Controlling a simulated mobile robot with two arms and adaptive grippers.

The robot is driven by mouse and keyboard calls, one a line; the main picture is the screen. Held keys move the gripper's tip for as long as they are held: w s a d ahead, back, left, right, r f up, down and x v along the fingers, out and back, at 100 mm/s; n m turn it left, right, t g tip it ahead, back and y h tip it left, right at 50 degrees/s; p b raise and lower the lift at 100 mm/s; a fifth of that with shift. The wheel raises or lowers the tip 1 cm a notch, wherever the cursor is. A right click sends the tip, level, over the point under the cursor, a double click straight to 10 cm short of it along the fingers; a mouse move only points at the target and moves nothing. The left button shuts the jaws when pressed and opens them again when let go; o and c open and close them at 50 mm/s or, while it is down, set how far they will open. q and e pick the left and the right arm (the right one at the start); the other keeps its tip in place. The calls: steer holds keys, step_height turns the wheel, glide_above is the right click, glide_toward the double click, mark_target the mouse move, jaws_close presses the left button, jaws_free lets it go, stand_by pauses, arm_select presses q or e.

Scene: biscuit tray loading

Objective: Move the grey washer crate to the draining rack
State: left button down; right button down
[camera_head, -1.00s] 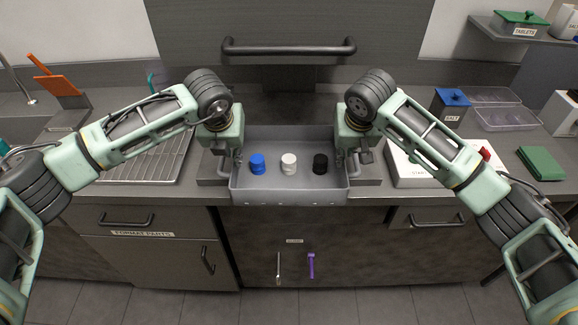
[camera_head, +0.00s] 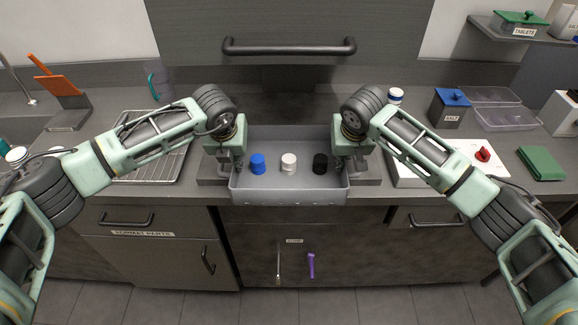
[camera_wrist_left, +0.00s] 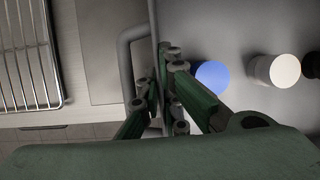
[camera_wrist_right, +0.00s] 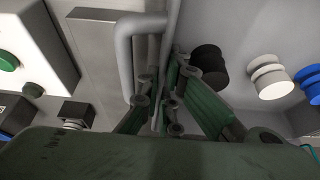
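The grey washer crate (camera_head: 290,193) stands at the middle of the counter, holding a blue bottle (camera_head: 257,164), a white one (camera_head: 289,164) and a black one (camera_head: 320,164). My left gripper (camera_head: 238,166) is at its left side; in the left wrist view its fingers (camera_wrist_left: 163,82) are close together across the crate's side wall, by the bent handle (camera_wrist_left: 125,60). My right gripper (camera_head: 340,166) is at its right side; its fingers (camera_wrist_right: 162,85) look closed across that wall by the other handle (camera_wrist_right: 124,50). The fingertip contacts are partly hidden. The draining rack (camera_head: 165,169), a wire grid, lies left, partly behind my left arm.
A white box with a red button (camera_head: 482,155) is right of the crate. A blue-lidded salt box (camera_head: 449,108), clear trays (camera_head: 505,118) and a green cloth (camera_head: 541,163) lie further right. An orange-handled tool in a stand (camera_head: 68,118) is behind left. A cabinet with a bar handle (camera_head: 288,48) hangs above.

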arm_select(q)
steer(key=shift+r, duration=0.2)
arm_select(e)
steer(key=shift+r, duration=0.2)
